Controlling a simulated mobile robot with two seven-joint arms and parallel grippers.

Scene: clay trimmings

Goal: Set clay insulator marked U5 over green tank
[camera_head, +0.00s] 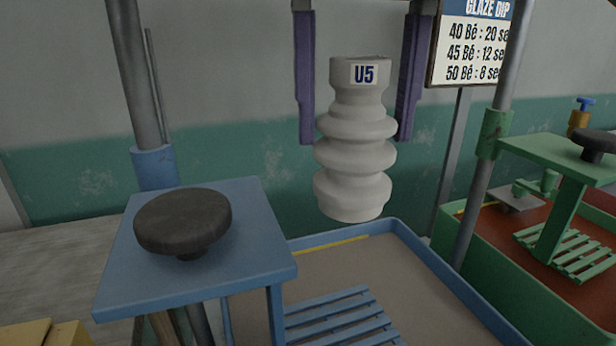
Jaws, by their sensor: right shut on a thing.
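The white ribbed clay insulator (354,155) with a blue U5 label hangs upright in the middle of the head view. My right gripper (355,139) comes down from the top edge with its purple fingers on either side of it and is shut on it. The insulator appears in front of the far end of the blue tank (462,296), with its base clear of the tank's rim. The green tank (553,311) stands to the right, holding reddish-brown liquid and a green slatted rack (572,252). My left gripper is not in view.
A blue stand with a black knob (183,220) is at the front left. A green stand with a dark knob (594,142) and grey posts rise by the green tank. A Glaze Dip sign (472,45) hangs at the upper right. A blue slatted rack (340,322) lies in the blue tank.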

